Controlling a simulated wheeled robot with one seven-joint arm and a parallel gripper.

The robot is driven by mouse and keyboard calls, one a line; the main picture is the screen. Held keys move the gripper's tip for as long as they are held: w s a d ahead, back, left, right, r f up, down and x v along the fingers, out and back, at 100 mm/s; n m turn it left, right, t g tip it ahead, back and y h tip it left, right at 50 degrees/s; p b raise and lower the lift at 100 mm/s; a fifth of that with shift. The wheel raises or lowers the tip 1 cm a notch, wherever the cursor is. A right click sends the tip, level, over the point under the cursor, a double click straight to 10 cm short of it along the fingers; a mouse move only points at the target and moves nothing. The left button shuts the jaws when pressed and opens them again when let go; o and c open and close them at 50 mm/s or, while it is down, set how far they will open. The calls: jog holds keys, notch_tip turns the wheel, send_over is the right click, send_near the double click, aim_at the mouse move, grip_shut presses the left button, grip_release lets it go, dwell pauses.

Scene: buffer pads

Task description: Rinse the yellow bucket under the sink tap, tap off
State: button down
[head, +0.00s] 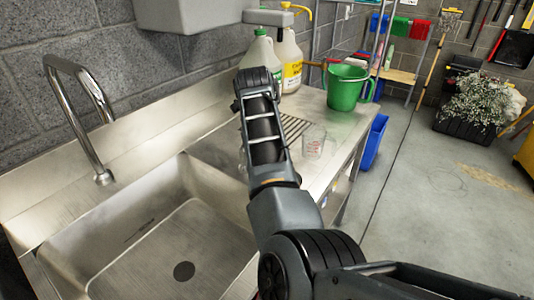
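The sink tap (83,115) is a chrome gooseneck at the left, with its spout over the steel sink (150,250). No water stream shows under it, and the basin looks empty with a dark drain. I see no bucket that is clearly yellow. A green bucket (345,90) stands upright on the far end of the steel counter. Part of a yellow object (526,153) shows at the right edge, cut off, and I cannot tell what it is. My arm reaches up across the middle of the head view; my gripper does not show.
A clear measuring cup (313,141) stands on the drainboard right of my arm. Two jugs, one with a green label (260,50) and one with a yellow label (291,65), stand at the wall. A blue bin (374,142) is beside the counter.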

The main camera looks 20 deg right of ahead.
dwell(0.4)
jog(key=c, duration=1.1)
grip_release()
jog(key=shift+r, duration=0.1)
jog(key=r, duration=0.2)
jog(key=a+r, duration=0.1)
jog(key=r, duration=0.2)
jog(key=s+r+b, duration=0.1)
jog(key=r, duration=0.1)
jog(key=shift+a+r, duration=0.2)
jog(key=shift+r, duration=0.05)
